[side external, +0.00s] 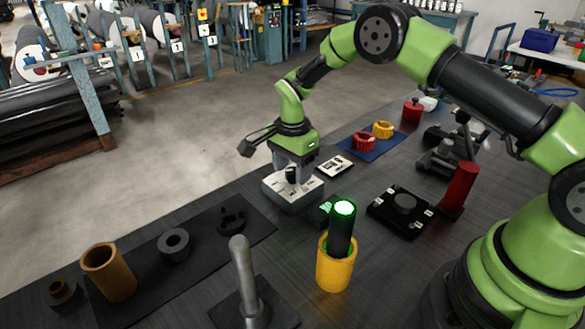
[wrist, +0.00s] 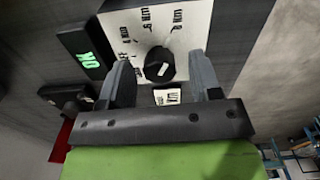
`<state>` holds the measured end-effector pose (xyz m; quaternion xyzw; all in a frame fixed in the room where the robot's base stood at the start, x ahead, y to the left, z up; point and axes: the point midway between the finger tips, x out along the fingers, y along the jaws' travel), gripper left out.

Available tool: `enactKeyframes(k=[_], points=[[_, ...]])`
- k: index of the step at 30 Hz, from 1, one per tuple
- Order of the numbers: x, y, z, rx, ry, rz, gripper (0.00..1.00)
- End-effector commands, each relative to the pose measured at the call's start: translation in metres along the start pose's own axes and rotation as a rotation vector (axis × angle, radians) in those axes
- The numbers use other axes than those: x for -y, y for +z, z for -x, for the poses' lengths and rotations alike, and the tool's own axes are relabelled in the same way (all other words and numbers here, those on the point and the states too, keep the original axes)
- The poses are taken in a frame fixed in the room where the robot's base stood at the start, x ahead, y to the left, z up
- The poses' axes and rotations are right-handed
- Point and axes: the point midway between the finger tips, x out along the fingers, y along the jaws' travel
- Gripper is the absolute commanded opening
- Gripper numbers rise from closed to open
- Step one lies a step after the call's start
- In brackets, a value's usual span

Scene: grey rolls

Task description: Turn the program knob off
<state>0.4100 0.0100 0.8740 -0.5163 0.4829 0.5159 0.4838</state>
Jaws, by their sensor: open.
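A black knob (wrist: 160,64) with a short, tilted white mark sits on the white panel (wrist: 187,40) in the wrist view. Printed minute labels surround it, and another label near my gripper is partly hard to read. In the side view, the knob (side external: 291,174) is on the sloped face of a light box (side external: 283,194). My gripper (wrist: 160,68) is open, with one finger on each side of the knob and visible gaps to it. In the side view, my gripper (side external: 292,166) is over the box. Whether the fingers are down at knob height is unclear.
A black box with a green "ON" display (wrist: 84,54) is beside the panel. A yellow cup (side external: 336,270) holds a dark cylinder with a glowing top. A black dial plate (side external: 400,211) and red cylinder (side external: 459,190) stand right. A grey upright rod (side external: 243,275) stands in front.

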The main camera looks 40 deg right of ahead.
Motion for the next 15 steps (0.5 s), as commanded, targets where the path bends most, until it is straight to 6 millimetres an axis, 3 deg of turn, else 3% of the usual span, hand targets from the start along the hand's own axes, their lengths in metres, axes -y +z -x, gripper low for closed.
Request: enactKeyframes(k=[10, 15], points=[[-0.0001, 0.0001, -0.005, 0.0, 0.0, 0.0, 0.58], [-0.0001, 0.0001, -0.0048, 0.0, 0.0, 0.0, 0.19]])
